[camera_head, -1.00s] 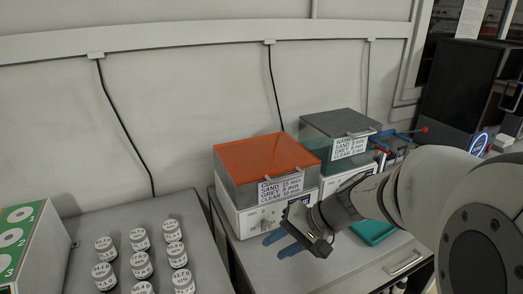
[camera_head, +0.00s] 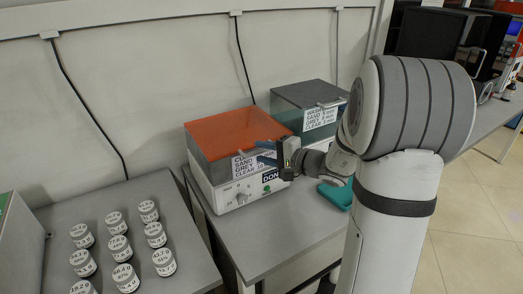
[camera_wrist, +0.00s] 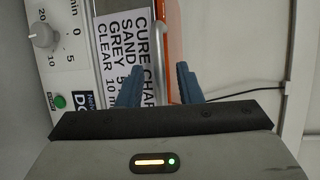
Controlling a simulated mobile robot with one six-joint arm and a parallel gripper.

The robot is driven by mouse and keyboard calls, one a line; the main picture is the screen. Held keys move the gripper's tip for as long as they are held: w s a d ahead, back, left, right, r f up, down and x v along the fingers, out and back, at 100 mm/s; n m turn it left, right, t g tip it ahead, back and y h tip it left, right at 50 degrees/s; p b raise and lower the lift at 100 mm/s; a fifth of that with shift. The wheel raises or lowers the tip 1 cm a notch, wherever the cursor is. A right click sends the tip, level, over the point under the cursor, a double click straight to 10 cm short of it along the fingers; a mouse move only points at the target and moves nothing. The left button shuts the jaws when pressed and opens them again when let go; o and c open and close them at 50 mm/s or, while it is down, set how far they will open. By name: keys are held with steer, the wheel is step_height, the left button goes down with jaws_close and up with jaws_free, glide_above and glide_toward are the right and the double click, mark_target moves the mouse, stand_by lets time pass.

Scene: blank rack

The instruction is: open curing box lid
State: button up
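The curing box (camera_head: 233,190) has a white base with a knob and a green button, and an orange-topped lid (camera_head: 240,132) that lies closed. A label covers the lid's front, and the metal handle (camera_wrist: 159,50) runs beside the label in the wrist view. My gripper (camera_head: 262,152) is at the front of the lid. In the wrist view its two blue fingers (camera_wrist: 158,78) are spread apart, with the handle between them in the picture. Contact with the handle cannot be told.
A second box with a dark lid (camera_head: 312,94) stands close on the right, behind my arm. A teal object (camera_head: 336,194) lies on the bench at front right. Several labelled jars (camera_head: 119,249) stand on the left bench. The bench front (camera_head: 270,240) is clear.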

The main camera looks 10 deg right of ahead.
steer(key=shift+x, duration=0.85)
steer(key=shift+s, duration=0.1)
steer(key=shift+c, duration=0.5)
jaws_close()
